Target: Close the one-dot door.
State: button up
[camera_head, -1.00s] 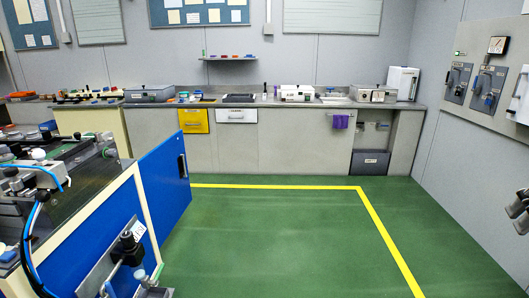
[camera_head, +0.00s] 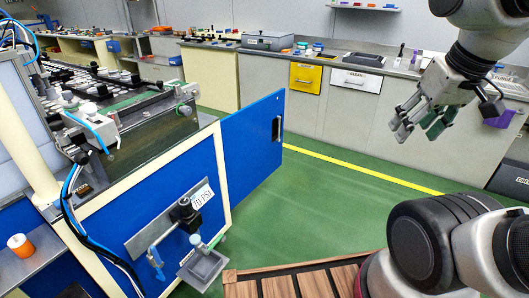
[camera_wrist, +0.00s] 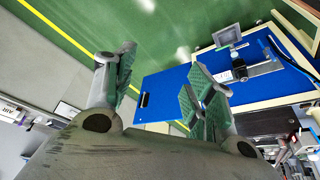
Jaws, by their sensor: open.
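A blue door (camera_head: 254,150) stands swung open from the right end of the workstation (camera_head: 150,205) at left in the head view. A dark upright handle (camera_head: 277,128) is near its free edge.
A metal bracket with a small grey tray (camera_head: 203,268) juts from the workstation's blue front. Green floor (camera_head: 330,195) with a yellow line lies clear beside the door. A counter with a yellow drawer (camera_head: 305,77) and a white drawer (camera_head: 356,81) runs along the back.

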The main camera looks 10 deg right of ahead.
aim_at(252, 136)
jog(key=i+l+u, duration=0.15)
jog(key=i+l, duration=0.25)
jog(key=i+z, duration=0.25)
jog(key=i, duration=1.9)
jog(key=l, duration=0.1)
